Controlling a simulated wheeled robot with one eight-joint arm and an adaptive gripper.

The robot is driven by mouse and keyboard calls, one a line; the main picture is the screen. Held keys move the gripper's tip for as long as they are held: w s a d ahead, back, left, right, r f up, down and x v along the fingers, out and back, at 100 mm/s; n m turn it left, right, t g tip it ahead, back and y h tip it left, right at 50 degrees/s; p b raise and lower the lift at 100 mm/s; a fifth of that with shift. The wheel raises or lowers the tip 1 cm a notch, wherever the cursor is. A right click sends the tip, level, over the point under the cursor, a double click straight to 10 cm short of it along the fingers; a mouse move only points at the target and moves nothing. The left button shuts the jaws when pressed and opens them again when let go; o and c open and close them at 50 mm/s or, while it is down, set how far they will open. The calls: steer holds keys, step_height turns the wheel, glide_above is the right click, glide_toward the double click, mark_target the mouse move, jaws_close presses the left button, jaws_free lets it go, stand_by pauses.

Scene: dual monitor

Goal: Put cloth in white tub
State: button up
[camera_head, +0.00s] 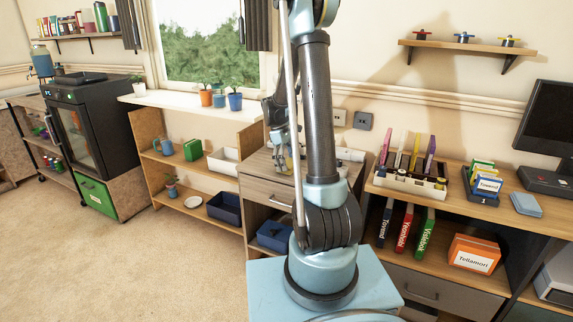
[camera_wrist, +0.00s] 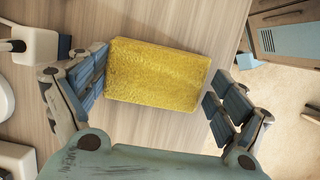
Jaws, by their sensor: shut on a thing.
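A yellow, rough-textured cloth (camera_wrist: 158,75) shows in the wrist view as a thick rectangular block over a wood-grain surface. My gripper (camera_wrist: 157,85) has its fingers on either side of it and is shut on it. The left finger meets the cloth's left edge; the right finger is close to its right edge. In the head view my gripper (camera_head: 283,158) is over the wooden drawer cabinet (camera_head: 268,190), largely behind my arm. A white tub (camera_head: 223,161) stands on the open wooden shelf unit just left of that cabinet.
A dark blue tub (camera_head: 226,208) sits on the shelf below, and a blue tub (camera_head: 273,236) is inside the cabinet. A green box (camera_head: 193,149) and a mug (camera_head: 166,146) share the white tub's shelf. The floor at left is clear.

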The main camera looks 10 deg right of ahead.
steer(key=o, duration=0.7)
steer(key=shift+o, duration=0.2)
